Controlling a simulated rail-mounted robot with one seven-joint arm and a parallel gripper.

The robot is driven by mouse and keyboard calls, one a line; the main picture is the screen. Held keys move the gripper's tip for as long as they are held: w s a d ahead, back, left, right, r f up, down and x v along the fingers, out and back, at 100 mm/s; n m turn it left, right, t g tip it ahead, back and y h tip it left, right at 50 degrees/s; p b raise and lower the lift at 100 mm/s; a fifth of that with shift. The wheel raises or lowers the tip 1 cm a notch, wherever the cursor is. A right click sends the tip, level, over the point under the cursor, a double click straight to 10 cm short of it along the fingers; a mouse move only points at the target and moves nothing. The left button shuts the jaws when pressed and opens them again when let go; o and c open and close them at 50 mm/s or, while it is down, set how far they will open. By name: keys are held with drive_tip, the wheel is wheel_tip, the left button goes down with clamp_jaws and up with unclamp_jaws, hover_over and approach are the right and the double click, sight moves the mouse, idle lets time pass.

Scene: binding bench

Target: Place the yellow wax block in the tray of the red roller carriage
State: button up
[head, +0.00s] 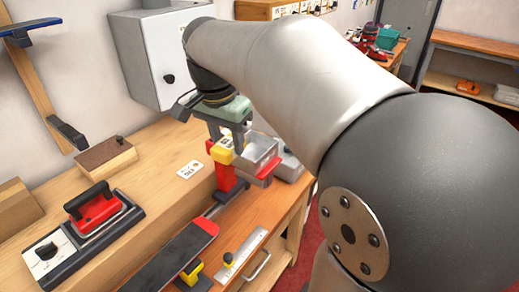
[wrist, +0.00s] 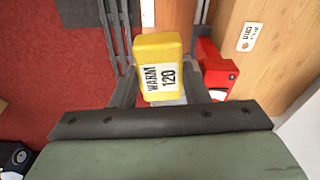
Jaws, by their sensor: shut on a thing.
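The yellow wax block (wrist: 165,48) has a white label reading "WARM 120" in the wrist view. My gripper (wrist: 160,92) is shut on it, one dark finger on each side. In the head view the block (head: 222,153) hangs below my gripper (head: 228,136), at the left side of the grey metal tray (head: 260,154). The red roller carriage (head: 226,178) stands under and around that tray; a red part of it (wrist: 214,68) shows right of the block in the wrist view. Whether the block touches the tray I cannot tell.
A dark rail and long black pad (head: 178,254) run along the bench front. A grey wall box (head: 160,55) stands behind my gripper.

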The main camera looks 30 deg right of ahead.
drive_tip(key=shift+s+d+r+m, duration=0.25)
drive_tip(key=shift+s+r+m, duration=0.15)
drive_tip(key=shift+s+r, duration=0.4)
drive_tip(key=shift+s+d+r, duration=0.1)
drive_tip(key=shift+d+r, duration=0.1)
drive_tip(key=shift+r, duration=0.05)
drive_tip(key=w+d+f+p, duration=0.1)
drive_tip(key=w+d+f, duration=0.3)
drive_tip(key=w+d+f+p, duration=0.2)
drive_tip(key=w+d+f, duration=0.2)
drive_tip(key=w, duration=0.1)
drive_tip(key=shift+d+f+p, duration=0.1)
drive_tip(key=shift+d+p, duration=0.05)
drive_tip(key=shift+p, duration=0.15)
drive_tip(key=shift+w+d+f, duration=0.3)
drive_tip(key=shift+w+f, duration=0.05)
drive_tip(key=shift+f, duration=0.15)
drive_tip(key=shift+w+d+f+p, duration=0.1)
drive_tip(key=shift+f+p, duration=0.05)
drive_tip(key=shift+f, duration=0.8)
drive_tip(key=shift+w+d+f+p, duration=0.1)
drive_tip(key=shift+f+p, duration=0.05)
drive_tip(key=shift+f, duration=0.75)
drive_tip(key=shift+f, duration=0.15)
drive_tip(key=o, duration=0.7)
